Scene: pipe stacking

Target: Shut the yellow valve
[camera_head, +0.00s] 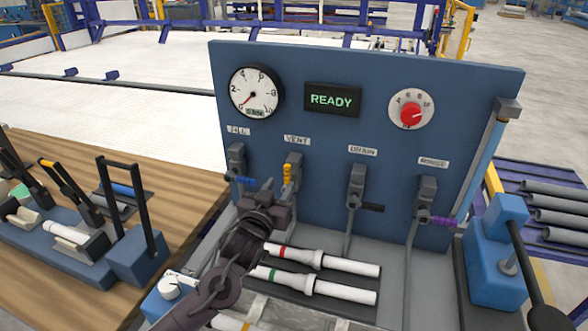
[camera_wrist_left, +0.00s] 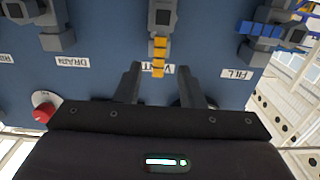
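The yellow valve handle (camera_head: 287,174) sits on the grey VENT valve (camera_head: 294,158) on the blue panel. It stands crosswise to the blue, black and purple handles. My left gripper (camera_head: 270,194) is in front of it, slightly low and left in the head view. In the left wrist view, whose labels appear upside down, the yellow handle (camera_wrist_left: 159,56) lies in line with the gap between the two fingers of my left gripper (camera_wrist_left: 158,84). The fingers are apart, with nothing between them that I can see gripped. My right gripper is not shown.
The blue handle (camera_head: 240,180) is close on the left, the black handle (camera_head: 371,207) and purple handle (camera_head: 443,221) are right. A gauge (camera_head: 254,92), READY display (camera_head: 332,99) and red knob (camera_head: 411,114) are above. White pipes (camera_head: 322,261) lie below the panel.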

